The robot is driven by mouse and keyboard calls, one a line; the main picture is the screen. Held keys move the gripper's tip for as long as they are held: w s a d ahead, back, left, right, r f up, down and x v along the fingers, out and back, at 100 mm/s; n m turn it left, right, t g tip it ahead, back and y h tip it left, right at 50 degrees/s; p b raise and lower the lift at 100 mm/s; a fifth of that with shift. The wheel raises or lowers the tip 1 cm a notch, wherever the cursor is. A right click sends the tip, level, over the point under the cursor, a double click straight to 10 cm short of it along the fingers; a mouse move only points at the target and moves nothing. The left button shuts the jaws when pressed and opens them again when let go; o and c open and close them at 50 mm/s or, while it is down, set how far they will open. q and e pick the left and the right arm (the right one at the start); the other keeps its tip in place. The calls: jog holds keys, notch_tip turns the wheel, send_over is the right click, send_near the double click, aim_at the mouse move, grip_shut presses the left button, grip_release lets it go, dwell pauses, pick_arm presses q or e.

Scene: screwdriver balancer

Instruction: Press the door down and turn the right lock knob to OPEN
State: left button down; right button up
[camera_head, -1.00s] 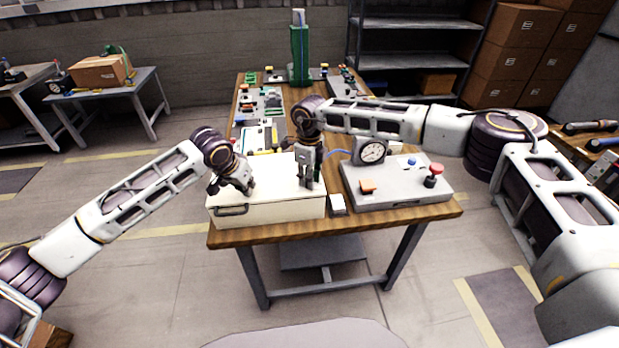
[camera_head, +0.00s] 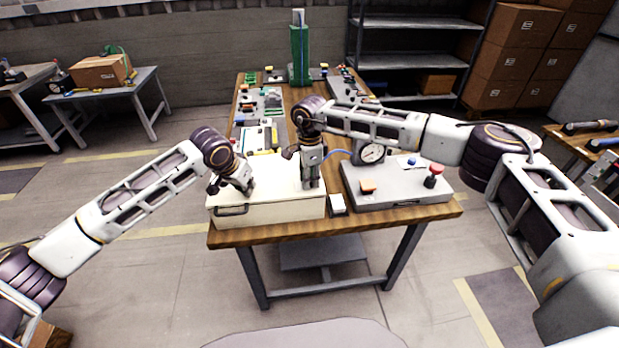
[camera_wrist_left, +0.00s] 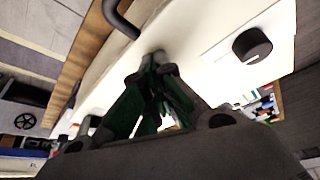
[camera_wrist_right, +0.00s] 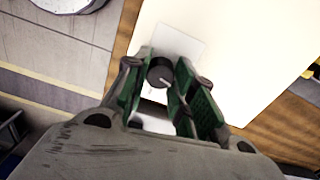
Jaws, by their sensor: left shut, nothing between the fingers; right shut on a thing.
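The door is the cream top of a low box (camera_head: 275,208) at the table's front left, with a dark handle (camera_head: 232,210) on its front. My left gripper (camera_head: 248,190) is shut and empty, its tips at the door near the handle; whether they touch is unclear. A black knob (camera_wrist_left: 252,46) on a pale plate shows beside it in the left wrist view. My right gripper (camera_head: 311,184) is at the door's right side. In the right wrist view its green-padded fingers (camera_wrist_right: 162,80) are shut on the right lock knob (camera_wrist_right: 160,72), which has a white pointer line.
A grey panel (camera_head: 440,196) with a gauge (camera_head: 372,153), a red button (camera_head: 434,170) and an orange switch stands right of the box. Tools and parts fill the table behind.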

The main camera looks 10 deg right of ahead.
pick_arm(q)
jog(key=shift+f, duration=0.25)
pick_arm(e)
jog(key=shift+n, duration=1.6)
jog(key=shift+a, duration=0.1)
pick_arm(q)
jog(key=shift+s, duration=0.1)
pick_arm(e)
jog(key=o, duration=1.1)
jog(key=shift+c, duration=0.2)
jog(key=shift+r, duration=0.15)
notch_tip(320, 180, up, 12)
pick_arm(q)
jog(key=shift+r, duration=0.15)
